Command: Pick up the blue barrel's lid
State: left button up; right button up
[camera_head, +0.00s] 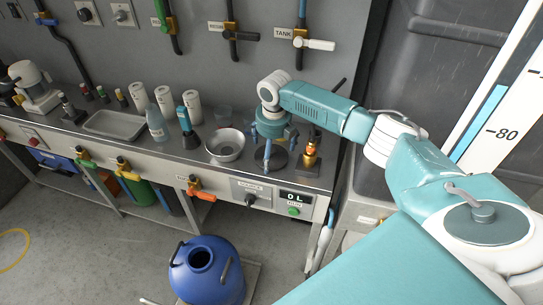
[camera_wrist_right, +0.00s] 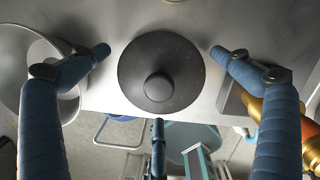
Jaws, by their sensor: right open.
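The blue barrel (camera_head: 208,270) stands on the floor below the bench with its top opening uncovered. A dark grey round lid with a central knob (camera_wrist_right: 160,72) lies flat on the bench. In the head view the lid (camera_head: 277,160) is partly hidden behind my right gripper (camera_head: 268,150). My right gripper points down over the lid. In the right wrist view its blue fingers (camera_wrist_right: 158,52) are spread wide to either side of the lid, apart from it, with nothing held. A further finger shows below the lid. My left gripper is not in view.
A metal bowl (camera_head: 225,145) stands just left of the lid, and a brass fitting (camera_head: 311,152) stands close on its right. A bottle (camera_head: 156,124), white rolls and a metal tray (camera_head: 115,124) are farther left. The bench's front edge is near the lid.

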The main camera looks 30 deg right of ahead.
jog(key=c, duration=1.2)
jog(key=shift+r, duration=0.1)
